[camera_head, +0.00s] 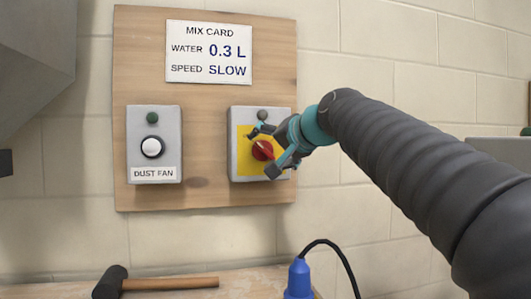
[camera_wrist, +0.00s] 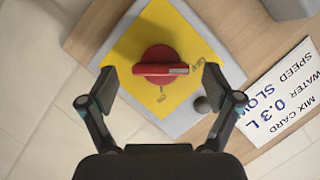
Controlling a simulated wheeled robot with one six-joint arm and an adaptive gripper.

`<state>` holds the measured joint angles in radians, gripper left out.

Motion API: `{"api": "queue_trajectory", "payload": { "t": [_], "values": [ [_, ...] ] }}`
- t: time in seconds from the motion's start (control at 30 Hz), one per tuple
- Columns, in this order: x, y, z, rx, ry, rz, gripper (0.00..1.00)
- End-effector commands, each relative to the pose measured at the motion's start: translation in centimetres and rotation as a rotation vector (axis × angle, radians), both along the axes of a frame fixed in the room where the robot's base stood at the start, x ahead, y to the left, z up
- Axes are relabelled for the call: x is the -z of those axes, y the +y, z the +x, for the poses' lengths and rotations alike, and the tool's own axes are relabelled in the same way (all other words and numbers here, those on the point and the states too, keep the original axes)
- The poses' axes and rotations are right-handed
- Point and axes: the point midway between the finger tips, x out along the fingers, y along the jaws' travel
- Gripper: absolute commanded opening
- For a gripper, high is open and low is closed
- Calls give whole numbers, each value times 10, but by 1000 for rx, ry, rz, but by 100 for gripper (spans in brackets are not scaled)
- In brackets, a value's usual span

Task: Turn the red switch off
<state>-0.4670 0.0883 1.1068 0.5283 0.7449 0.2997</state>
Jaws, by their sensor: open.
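The red switch (camera_head: 262,150) is a round red knob with a raised grip bar on a yellow plate (camera_head: 243,166), set in a grey box on a wooden board. In the wrist view the red switch (camera_wrist: 160,65) lies between the two fingers, its bar running across from one finger toward the other. My gripper (camera_head: 264,150) is open in front of the box, one finger above and one below the knob. The wrist view shows my gripper (camera_wrist: 158,84) with a gap on each side of the knob.
A grey dust fan box (camera_head: 134,128) with a white knob hangs to the left. A mix card (camera_head: 209,52) is above.

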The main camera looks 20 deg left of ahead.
Motion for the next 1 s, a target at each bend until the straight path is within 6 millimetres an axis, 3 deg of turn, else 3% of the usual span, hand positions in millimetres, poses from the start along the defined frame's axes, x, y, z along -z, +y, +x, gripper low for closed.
{"api": "queue_trajectory", "payload": {
  "t": [0.2, 0.5, 1.0],
  "values": [
    [-14, -33, -30, 2, -3, 0, 90],
    [-24, -63, -58, 1, 0, -1, 90],
    [-26, -68, -63, -1, 1, -1, 90]
  ]
}}
